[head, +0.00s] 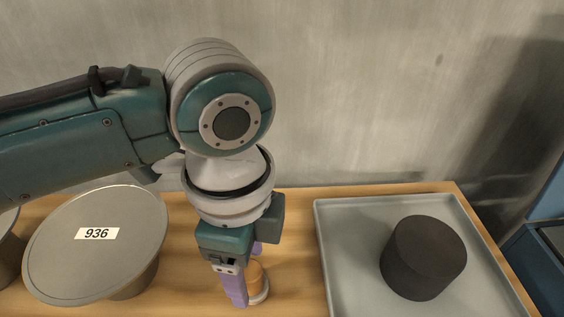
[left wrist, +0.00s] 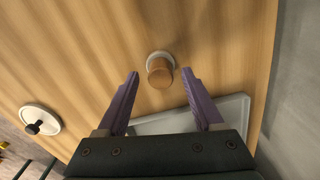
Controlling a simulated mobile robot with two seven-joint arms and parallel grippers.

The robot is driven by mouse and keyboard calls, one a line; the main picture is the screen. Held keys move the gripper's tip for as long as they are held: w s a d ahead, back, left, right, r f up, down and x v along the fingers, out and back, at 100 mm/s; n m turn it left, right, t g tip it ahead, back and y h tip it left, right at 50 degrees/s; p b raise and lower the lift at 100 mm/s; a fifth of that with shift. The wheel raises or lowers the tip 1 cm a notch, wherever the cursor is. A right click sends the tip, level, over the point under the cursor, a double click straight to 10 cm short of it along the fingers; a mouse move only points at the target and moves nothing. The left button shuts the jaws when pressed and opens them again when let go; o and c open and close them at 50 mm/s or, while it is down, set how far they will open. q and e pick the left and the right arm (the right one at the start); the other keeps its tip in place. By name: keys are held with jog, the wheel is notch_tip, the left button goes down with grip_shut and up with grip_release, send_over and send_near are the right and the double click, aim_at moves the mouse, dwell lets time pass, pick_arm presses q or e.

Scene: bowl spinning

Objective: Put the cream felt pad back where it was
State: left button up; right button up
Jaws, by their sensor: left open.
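The cream felt pad (left wrist: 155,56) appears as a pale round disc with a short wooden knob (left wrist: 160,74) on it, standing on the wooden table. In the head view the knob (head: 256,273) and pale disc (head: 262,297) are partly hidden behind a purple finger. My left gripper (head: 247,285) points down at it, jaws open, one finger on each side. In the left wrist view the knob lies between the tips of the open fingers (left wrist: 160,72), with a gap on both sides. My right gripper is not in view.
A grey tray (head: 335,260) at the right holds a dark cylinder (head: 423,257). A grey metal vessel labelled 936 (head: 95,265) stands at the left, another partly shown beside it. In the left wrist view a white disc with a black knob (left wrist: 40,119) lies near the table edge.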

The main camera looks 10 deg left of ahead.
aim_at(249, 271)
pick_arm(q)
notch_tip(249, 271, up, 10)
jog(key=p, duration=0.2)
jog(key=s+d+f+n+t+h, duration=0.2)
jog(key=s+d+n+h, duration=0.1)
jog(key=s+n, duration=0.35)
jog(key=s+a+n+t+y, duration=0.1)
jog(key=s+a+n+y, duration=0.1)
jog(key=s+a+n, duration=0.3)
jog(key=a+n, duration=0.4)
jog(key=a, duration=0.3)
jog(key=shift+s+a+f+t+y, duration=0.15)
jog(key=shift+s+f+t+y, duration=0.15)
jog(key=shift+s+f+y, duration=0.1)
